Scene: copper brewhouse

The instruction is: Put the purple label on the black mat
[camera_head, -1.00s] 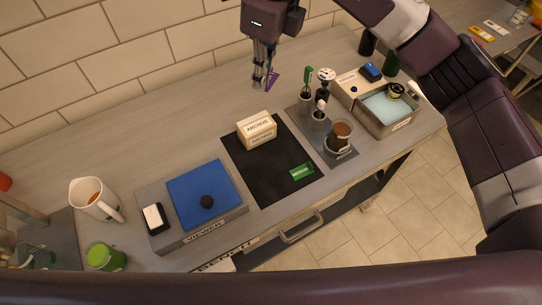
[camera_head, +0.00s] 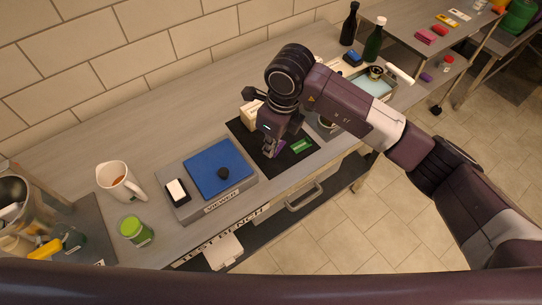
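The black mat (camera_head: 295,163) lies on the bench, partly hidden under my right arm. My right gripper (camera_head: 269,152) points down over the mat's left part, shut on the small purple label (camera_head: 275,148) at its fingertips. The label is mostly hidden by the fingers, and I cannot tell whether it touches the mat. A green label (camera_head: 302,146) lies on the mat just right of the gripper. A cream box (camera_head: 250,113) stands at the mat's back left, partly behind the gripper. My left gripper is out of view.
A blue-topped viewer (camera_head: 217,170) stands left of the mat. Further left are a white jug (camera_head: 118,181) and a green-lidded jar (camera_head: 135,231). A tray of light-blue liquid (camera_head: 374,87) and dark bottles (camera_head: 374,42) stand at the back right.

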